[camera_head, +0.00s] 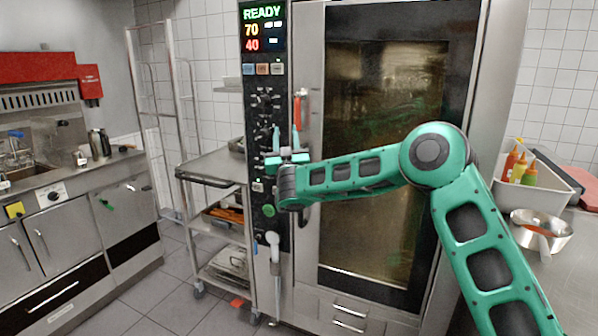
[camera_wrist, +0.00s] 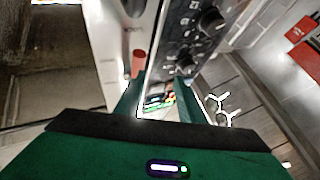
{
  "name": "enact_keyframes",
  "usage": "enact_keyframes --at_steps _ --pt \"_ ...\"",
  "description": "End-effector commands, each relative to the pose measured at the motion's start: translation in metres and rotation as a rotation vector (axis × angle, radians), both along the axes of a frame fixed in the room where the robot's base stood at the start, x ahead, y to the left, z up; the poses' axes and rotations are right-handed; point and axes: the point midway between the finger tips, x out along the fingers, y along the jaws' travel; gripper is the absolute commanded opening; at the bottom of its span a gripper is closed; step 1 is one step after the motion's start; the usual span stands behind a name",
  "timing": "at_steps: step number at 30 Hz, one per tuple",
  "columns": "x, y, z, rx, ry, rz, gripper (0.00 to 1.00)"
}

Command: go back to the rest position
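My gripper (camera_head: 285,138) is raised in front of the oven's control panel (camera_head: 263,110), between its knobs and the glass door (camera_head: 385,150). Its two green fingers point up and stand apart. The wrist view shows the fingers (camera_wrist: 158,95) with a gap between them and nothing clearly held there. The oven's red-ended door handle (camera_head: 301,110) is just right of the fingertips; its red end (camera_wrist: 138,62) shows beside one finger in the wrist view. I cannot tell whether they touch. The oven door looks shut.
A steel trolley (camera_head: 215,165) stands close left of the oven. A counter (camera_head: 570,270) at right carries a tub of bottles (camera_head: 540,185) and a steel pan (camera_head: 541,232). A sink counter (camera_head: 60,180) is at far left. Tiled floor (camera_head: 165,300) lies open between.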

Motion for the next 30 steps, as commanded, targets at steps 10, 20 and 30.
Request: enact_keyframes --at_steps 10,20,30 --pt "-0.034 -0.047 -0.013 -0.141 0.367 0.085 0.36" --pt "-0.116 -0.153 -0.061 -0.2 0.784 0.033 0.36" --pt "-0.272 -0.275 -0.124 -0.127 1.237 -0.071 0.36"
